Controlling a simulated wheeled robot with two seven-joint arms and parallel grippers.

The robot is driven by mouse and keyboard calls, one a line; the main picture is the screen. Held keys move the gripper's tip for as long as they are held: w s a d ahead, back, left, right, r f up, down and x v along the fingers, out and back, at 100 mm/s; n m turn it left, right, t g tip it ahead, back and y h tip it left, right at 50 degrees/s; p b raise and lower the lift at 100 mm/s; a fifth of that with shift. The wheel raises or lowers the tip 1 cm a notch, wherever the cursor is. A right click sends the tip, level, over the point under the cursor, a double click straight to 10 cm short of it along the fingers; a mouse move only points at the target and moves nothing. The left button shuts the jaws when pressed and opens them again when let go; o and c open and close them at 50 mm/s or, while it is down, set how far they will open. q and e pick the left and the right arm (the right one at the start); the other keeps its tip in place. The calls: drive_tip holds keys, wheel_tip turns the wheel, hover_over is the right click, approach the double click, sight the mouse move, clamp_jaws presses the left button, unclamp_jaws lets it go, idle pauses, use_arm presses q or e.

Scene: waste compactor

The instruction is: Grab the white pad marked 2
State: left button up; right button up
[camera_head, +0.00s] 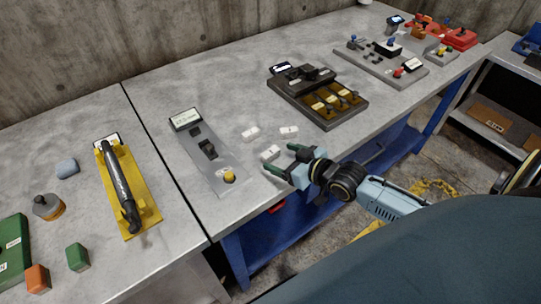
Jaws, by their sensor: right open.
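Three small white pads lie on the grey metal bench, one at the upper left (250,133), one at the right (289,131) and one nearest to me (270,153). Their markings are too small to read, so I cannot tell which is marked 2. My right gripper (277,157) comes in from the right with its green fingers spread apart. The nearest pad sits at the opening between the fingertips; I cannot tell whether they touch it. The gripper appears empty. My left gripper is not in view.
Left of the pads lies a grey plate with a yellow button (229,176). Behind them is a dark tray (318,112) with yellow slots. A yellow fixture (148,203) with a black handle is farther left. A control panel (383,60) stands at the back right.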

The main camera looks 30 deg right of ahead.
sight(274, 155)
drive_tip(key=shift+d+f+b+x, duration=0.15)
drive_tip(key=shift+b+x, duration=0.1)
drive_tip(key=shift+x, duration=1.2)
drive_tip(key=shift+d+f+b+x, duration=0.15)
drive_tip(key=shift+b+x, duration=0.1)
drive_tip(key=shift+x, duration=1.25)
drive_tip(key=shift+s+a, duration=0.1)
